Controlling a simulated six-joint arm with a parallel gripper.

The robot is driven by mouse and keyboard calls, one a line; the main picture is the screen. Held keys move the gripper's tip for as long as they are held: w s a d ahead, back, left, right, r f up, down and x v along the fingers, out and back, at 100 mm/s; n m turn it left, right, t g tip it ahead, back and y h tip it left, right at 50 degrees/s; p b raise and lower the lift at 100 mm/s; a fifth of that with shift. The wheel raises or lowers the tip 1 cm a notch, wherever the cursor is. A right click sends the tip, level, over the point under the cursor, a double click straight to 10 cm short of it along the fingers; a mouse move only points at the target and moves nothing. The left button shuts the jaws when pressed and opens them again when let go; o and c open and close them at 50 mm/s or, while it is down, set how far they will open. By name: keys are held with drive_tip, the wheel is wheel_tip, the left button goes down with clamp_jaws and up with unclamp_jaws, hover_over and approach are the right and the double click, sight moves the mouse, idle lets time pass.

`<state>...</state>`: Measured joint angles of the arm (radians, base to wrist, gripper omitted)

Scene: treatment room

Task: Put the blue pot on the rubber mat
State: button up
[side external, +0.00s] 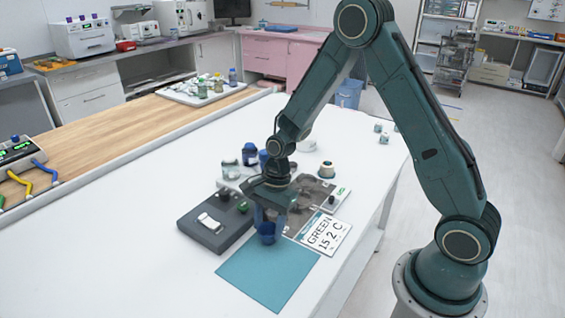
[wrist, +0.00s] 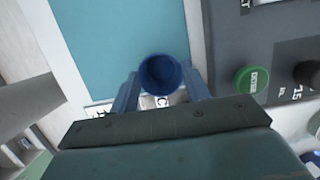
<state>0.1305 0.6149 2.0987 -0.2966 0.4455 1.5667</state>
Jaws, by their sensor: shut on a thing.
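The blue pot (side external: 267,232) is between the fingers of my gripper (side external: 268,219) in the side view, near the back edge of the rubber mat. In the wrist view the pot (wrist: 162,74) shows its round open top, and my gripper (wrist: 160,80) is shut on it with a finger on each side. The rubber mat (side external: 268,276) is a flat teal square on the white table, bare in front of the pot; it also fills the upper middle of the wrist view (wrist: 110,35). I cannot tell whether the pot touches the surface below.
A dark grey device (side external: 208,228) with a green button stands left of the pot. Blue-capped jars (side external: 250,154) stand behind my gripper. The white table (side external: 130,235) is clear at the left.

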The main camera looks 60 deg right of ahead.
drive_tip(key=shift+f, duration=0.1)
drive_tip(key=o, duration=0.9)
drive_tip(key=v, duration=1.2)
drive_tip(key=shift+r, duration=0.2)
